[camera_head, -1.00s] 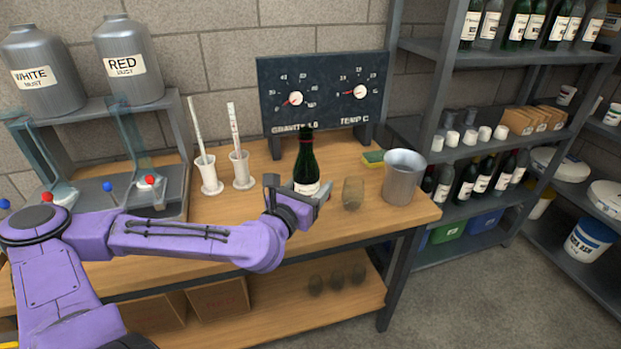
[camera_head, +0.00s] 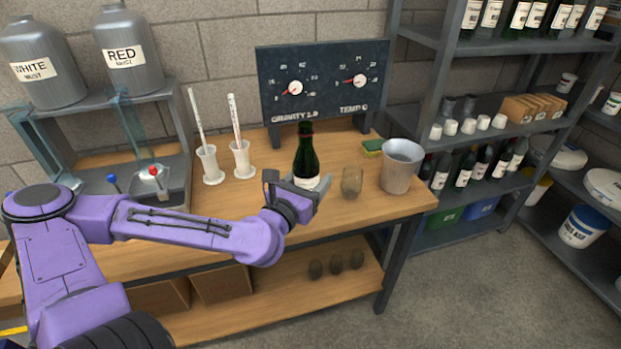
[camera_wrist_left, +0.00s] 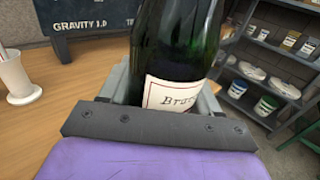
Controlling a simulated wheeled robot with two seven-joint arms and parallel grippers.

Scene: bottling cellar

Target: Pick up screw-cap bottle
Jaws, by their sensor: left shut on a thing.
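The green bottle (camera_head: 305,158) with a dark red neck band and white label stands upright at the middle of the bench. My left gripper (camera_head: 303,192) is shut on its lower part. In the left wrist view the bottle (camera_wrist_left: 178,50) fills the space between the fingers, its label partly hidden by the gripper. The bottle's base is hidden, so I cannot tell whether it touches the bench. My right gripper is not in view.
A glass (camera_head: 352,182) stands close to the right of the gripper, with a metal bucket (camera_head: 401,167) beyond. Two white cylinders (camera_head: 242,160) with rods stand to the left. A gauge board (camera_head: 322,82) is behind.

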